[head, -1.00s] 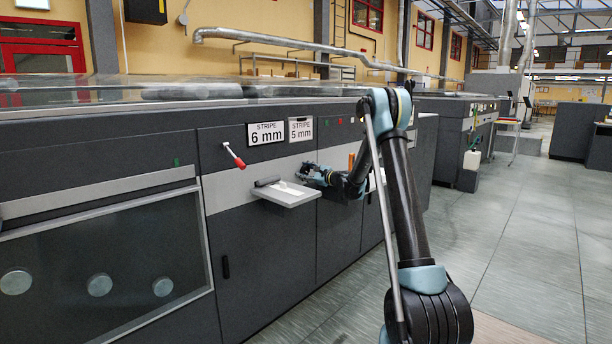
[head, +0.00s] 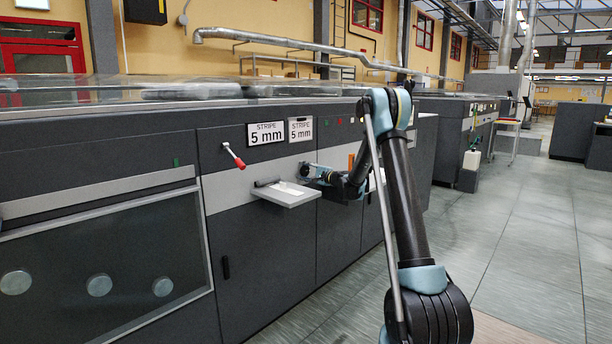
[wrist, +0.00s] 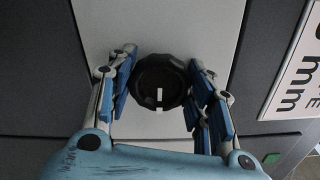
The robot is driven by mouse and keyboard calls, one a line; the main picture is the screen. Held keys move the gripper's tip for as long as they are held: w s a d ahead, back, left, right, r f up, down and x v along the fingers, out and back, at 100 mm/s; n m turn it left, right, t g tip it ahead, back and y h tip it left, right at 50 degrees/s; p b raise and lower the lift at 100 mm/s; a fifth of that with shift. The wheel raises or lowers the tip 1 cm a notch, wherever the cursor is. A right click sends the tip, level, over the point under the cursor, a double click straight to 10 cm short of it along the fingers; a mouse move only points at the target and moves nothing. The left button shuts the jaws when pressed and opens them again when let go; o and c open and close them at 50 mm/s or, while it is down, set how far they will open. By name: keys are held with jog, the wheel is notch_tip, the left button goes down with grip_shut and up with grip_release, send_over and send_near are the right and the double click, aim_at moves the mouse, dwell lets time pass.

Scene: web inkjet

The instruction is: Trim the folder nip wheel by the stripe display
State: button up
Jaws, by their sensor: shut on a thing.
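The folder nip wheel is a round black knob (wrist: 161,82) with a white mark on its face, set on the light panel strip in the wrist view. My gripper (wrist: 160,88) has its blue-padded fingers shut on the knob from both sides. In the head view my gripper (head: 308,172) is at the machine's front, and the knob is hard to make out there. The left stripe display (head: 266,134) reads "STRIPE 5 mm". The plate beside it (head: 300,129) also reads "STRIPE 5 mm".
A small shelf (head: 288,197) juts out just below my gripper. A red-tipped lever (head: 234,156) sticks out to the left of it. The machine's dark front (head: 262,250) fills the left side. The tiled floor (head: 530,230) on the right is clear.

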jog(key=shift+s+a, duration=0.15)
jog(key=shift+a, duration=0.1)
jog(key=o, duration=1)
jog(key=shift+f, duration=0.15)
jog(key=shift+o, duration=0.4)
jog(key=shift+d, duration=0.1)
jog(key=shift+d, duration=0.15)
jog(key=v, duration=1.1)
jog(key=shift+s+d, duration=0.2)
jog(key=shift+d, duration=0.05)
